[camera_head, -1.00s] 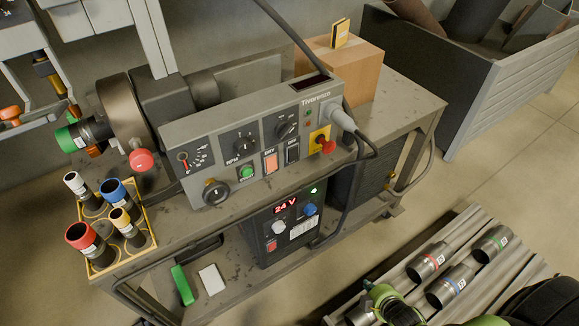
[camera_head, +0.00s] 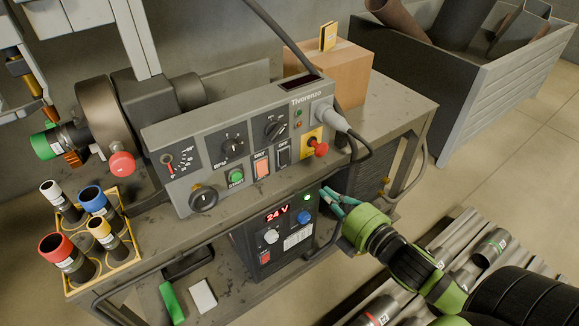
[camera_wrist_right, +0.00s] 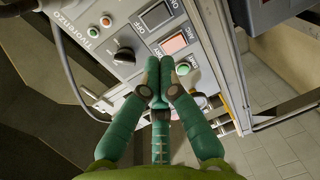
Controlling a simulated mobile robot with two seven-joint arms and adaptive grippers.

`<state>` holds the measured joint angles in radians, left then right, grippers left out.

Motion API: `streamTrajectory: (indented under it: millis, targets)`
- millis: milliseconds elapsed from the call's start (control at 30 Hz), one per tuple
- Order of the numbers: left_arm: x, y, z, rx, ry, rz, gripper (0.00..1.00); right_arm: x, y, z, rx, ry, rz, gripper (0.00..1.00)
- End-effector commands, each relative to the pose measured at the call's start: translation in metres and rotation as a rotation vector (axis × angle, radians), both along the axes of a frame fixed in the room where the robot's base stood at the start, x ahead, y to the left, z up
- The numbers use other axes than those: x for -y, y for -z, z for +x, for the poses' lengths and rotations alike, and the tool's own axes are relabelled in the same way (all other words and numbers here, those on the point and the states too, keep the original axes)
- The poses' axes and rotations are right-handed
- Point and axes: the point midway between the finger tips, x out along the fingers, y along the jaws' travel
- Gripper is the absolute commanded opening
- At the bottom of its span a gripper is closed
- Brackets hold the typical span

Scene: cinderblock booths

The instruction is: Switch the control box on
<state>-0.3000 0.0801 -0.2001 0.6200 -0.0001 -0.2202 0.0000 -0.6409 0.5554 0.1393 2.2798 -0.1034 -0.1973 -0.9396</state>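The control box (camera_head: 222,141) is a long grey panel on the bench top. It carries dials, a green button (camera_head: 236,176), an orange rocker switch (camera_head: 262,169), a black rocker switch (camera_head: 283,154) and a red knob on a yellow plate (camera_head: 319,148). Its small display (camera_head: 302,82) looks dark. The wrist view shows the panel at an angle, with the black rocker (camera_wrist_right: 157,16) and the orange rocker (camera_wrist_right: 174,43). My right gripper (camera_head: 328,196) is below and right of the panel in the head view. Its teal fingertips (camera_wrist_right: 160,68) meet, empty, partly covering the panel's view. My left gripper is out of view.
A power unit (camera_head: 271,259) on the lower shelf reads 24 V. A grey cable (camera_head: 343,125) plugs into the panel's right end. A cardboard box (camera_head: 337,76) stands behind. A yellow rack (camera_head: 128,262) with several coloured-ring cylinders is at left. Metal pipes lie at lower right.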

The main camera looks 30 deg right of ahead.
Motion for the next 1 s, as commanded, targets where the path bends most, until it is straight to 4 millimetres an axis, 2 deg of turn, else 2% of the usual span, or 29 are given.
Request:
streamTrajectory:
  millis: [233,367,1000]
  targets:
    - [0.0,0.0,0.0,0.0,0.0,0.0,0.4,0.0,0.0,0.001,0.0,0.001,0.002,0.0]
    - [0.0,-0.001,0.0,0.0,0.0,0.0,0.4,0.0,0.001,0.01,0.002,0.001,0.002,0.0]
    - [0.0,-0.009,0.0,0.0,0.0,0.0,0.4,-0.015,0.013,0.116,-0.001,0.002,0.004,0.0]
